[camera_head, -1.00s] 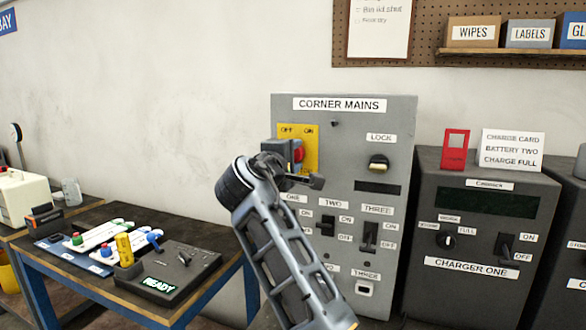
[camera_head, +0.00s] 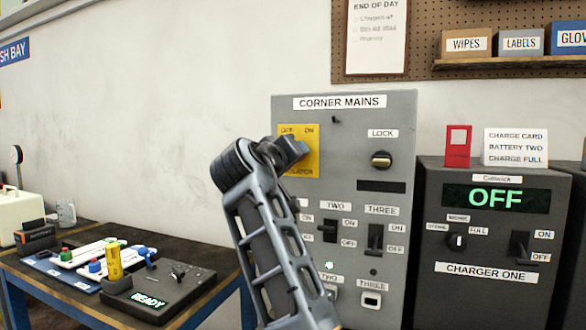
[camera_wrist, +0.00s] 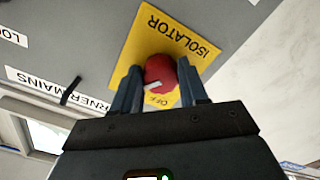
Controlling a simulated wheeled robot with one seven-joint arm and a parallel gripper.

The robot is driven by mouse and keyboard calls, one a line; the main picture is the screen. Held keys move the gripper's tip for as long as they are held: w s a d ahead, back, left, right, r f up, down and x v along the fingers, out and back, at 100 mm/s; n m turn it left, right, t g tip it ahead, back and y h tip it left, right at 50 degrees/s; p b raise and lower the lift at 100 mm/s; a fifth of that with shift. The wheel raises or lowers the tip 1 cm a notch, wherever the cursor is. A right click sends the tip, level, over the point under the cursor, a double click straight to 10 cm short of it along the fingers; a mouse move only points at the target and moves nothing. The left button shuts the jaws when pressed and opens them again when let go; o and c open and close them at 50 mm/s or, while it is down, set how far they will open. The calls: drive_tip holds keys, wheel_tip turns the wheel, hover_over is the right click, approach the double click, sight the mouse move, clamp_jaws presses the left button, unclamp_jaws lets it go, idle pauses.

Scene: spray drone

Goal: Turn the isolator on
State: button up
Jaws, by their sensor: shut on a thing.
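The grey CORNER MAINS panel (camera_head: 345,118) stands against the wall with the yellow isolator plate (camera_head: 312,162) at its upper left. OFF is printed at the plate's top left and ON at its top right. My gripper (camera_head: 296,148) is at the plate and hides the isolator knob in the head view. In the wrist view the red isolator knob (camera_wrist: 161,72) sits between both fingers, and my gripper (camera_wrist: 161,88) is shut on it. A white mark shows on the knob's lower edge near the word OFF. ON is hidden there.
Charger One (camera_head: 480,225) stands right of the panel, its display lit with OFF. A small green light (camera_head: 329,265) glows low on the panel. A dark bench (camera_head: 205,318) at left holds a controller (camera_head: 165,285) reading READY.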

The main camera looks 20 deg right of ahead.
drive_tip(key=shift+f+m+b, duration=0.2)
drive_tip(key=shift+m+b, duration=0.5)
drive_tip(key=shift+m, duration=0.3)
drive_tip(key=o, duration=1.1)
drive_tip(key=shift+r, duration=0.15)
drive_tip(key=shift+c, duration=0.2)
drive_tip(key=v, duration=0.7)
drive_tip(key=shift+s+a+b, duration=0.25)
drive_tip(key=shift+s+b, duration=0.05)
